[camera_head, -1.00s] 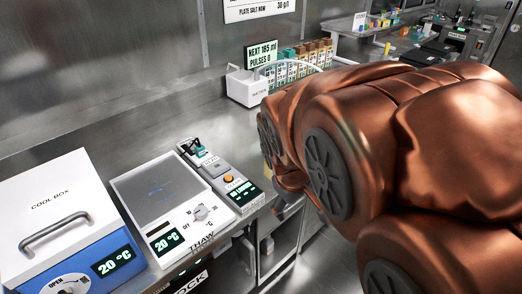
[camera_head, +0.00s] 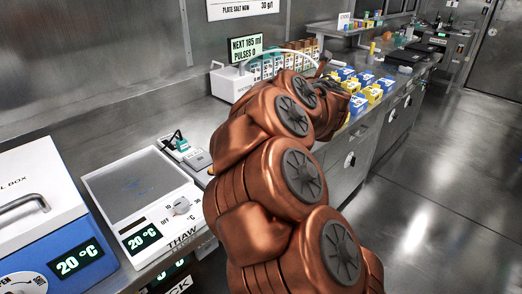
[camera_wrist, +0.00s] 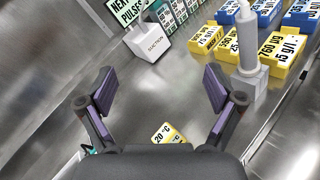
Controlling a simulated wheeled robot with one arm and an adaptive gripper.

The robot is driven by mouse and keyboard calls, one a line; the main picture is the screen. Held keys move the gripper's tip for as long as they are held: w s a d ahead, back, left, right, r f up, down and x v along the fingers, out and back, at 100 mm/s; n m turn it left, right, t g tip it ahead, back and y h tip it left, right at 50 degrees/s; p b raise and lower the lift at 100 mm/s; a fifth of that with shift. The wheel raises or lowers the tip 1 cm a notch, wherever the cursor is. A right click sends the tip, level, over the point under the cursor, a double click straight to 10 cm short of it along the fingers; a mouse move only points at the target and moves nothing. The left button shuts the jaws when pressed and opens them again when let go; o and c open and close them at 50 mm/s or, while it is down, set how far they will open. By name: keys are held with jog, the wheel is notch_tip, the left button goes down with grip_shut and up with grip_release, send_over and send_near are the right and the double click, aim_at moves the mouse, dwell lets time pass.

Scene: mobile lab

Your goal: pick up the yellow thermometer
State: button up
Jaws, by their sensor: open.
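In the wrist view my gripper (camera_wrist: 159,80) is open, its two dark fingers with purple pads spread wide and nothing held between them. A small yellow item with a white "20 °C" face, which looks like the yellow thermometer (camera_wrist: 169,133), lies on the steel bench low in the wrist view. It lies between the finger bases, and the gripper's body hides its lower part. In the head view I cannot make out the thermometer; my copper arm covers that part of the bench.
A white suction box (camera_wrist: 150,42) stands ahead of the left finger. A grey upright post (camera_wrist: 248,52) and yellow and blue labelled boxes (camera_wrist: 292,47) stand to the right. The thaw plate (camera_head: 135,190) and cool box (camera_head: 40,200) are at the left. Bare bench lies between the fingers.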

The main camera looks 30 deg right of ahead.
jog(key=a+f+n+y+b, duration=0.1)
jog(key=f+n+y, duration=0.2)
jog(key=f, duration=0.3)
jog(key=a+f+n+y+b, duration=0.1)
jog(key=a+f+n+y, duration=0.1)
jog(key=f+n, duration=0.3)
jog(key=a+f+n+g+y+b, duration=0.1)
jog(key=a+f+n+y+b, duration=0.1)
jog(key=f+n+y, duration=0.2)
jog(key=shift+w+a+f, duration=0.1)
jog(key=shift+w+f, duration=0.05)
jog(key=shift+f, duration=0.7)
jog(key=shift+w+a+f, duration=0.1)
jog(key=shift+f, duration=0.75)
jog(key=shift+w+a+f+n+y, duration=0.1)
jog(key=shift+f+n+y, duration=0.05)
jog(key=shift+n+y, duration=0.15)
jog(key=shift+x, duration=3.75)
jog(key=shift+a, duration=0.1)
jog(key=shift+r, duration=0.2)
jog(key=c, duration=1.3)
